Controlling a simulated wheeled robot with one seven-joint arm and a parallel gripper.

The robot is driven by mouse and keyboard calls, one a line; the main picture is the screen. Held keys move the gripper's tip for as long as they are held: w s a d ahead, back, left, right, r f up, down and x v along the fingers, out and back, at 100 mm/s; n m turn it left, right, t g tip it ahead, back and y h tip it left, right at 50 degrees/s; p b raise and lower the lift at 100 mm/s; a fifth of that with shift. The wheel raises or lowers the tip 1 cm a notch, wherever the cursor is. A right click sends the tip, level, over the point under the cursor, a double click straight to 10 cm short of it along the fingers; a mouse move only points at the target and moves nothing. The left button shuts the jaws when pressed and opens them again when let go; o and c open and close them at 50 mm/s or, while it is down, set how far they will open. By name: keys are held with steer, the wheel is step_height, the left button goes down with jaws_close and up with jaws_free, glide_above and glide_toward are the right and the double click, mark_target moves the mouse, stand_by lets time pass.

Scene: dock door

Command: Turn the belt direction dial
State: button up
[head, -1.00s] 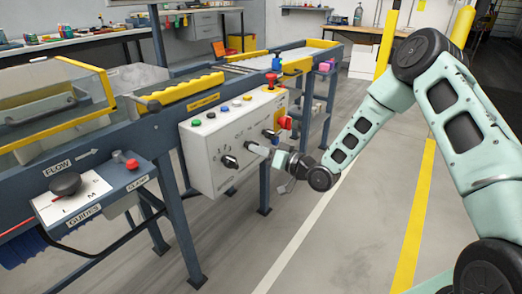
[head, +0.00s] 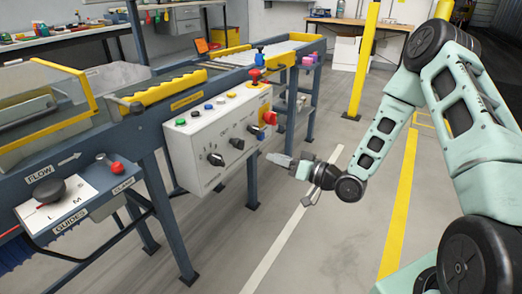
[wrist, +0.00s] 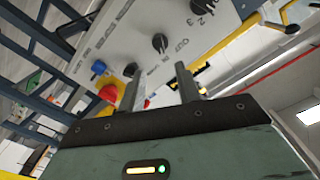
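The white control box (head: 205,165) on the conveyor's side carries three black dials on its front: a lower-left dial (head: 215,159), a middle dial (head: 237,143) and an upper-right dial (head: 254,129). The labels are too small to tell for sure which sets belt direction; the wrist view shows "OUT" beside the middle dial (wrist: 160,43). My gripper (head: 272,158) is right of the box, clear of all dials. In the wrist view my gripper (wrist: 157,82) has its fingers apart with nothing between them, and the middle dial appears beyond the gap.
A red stop button (head: 270,117) juts from the box's right end, beside the upper-right dial. A guide panel (head: 70,200) with a black knob stands at left.

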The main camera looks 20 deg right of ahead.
steer(key=v, duration=0.6)
stand_by(0.4)
steer(key=s+a+r+n+g+h, duration=0.1)
steer(key=a+n+g+h, duration=0.4)
steer(key=a+g, duration=0.45)
steer(key=s+a+r+n+g+h, duration=0.1)
steer(key=s+a+r+g+h, duration=0.2)
steer(key=s, duration=0.5)
steer(key=s+a+r, duration=0.2)
steer(key=s+r, duration=0.2)
steer(key=s, duration=0.5)
steer(key=s+a+r+n+g+h, duration=0.1)
steer(key=s+a+r+g+h, duration=0.2)
steer(key=s, duration=0.5)
step_height(320, 180, up, 24)
steer(key=y+p, duration=0.1)
steer(key=p, duration=2.3)
steer(key=shift+s+r+t, duration=0.15)
steer(key=shift+s+t, duration=0.3)
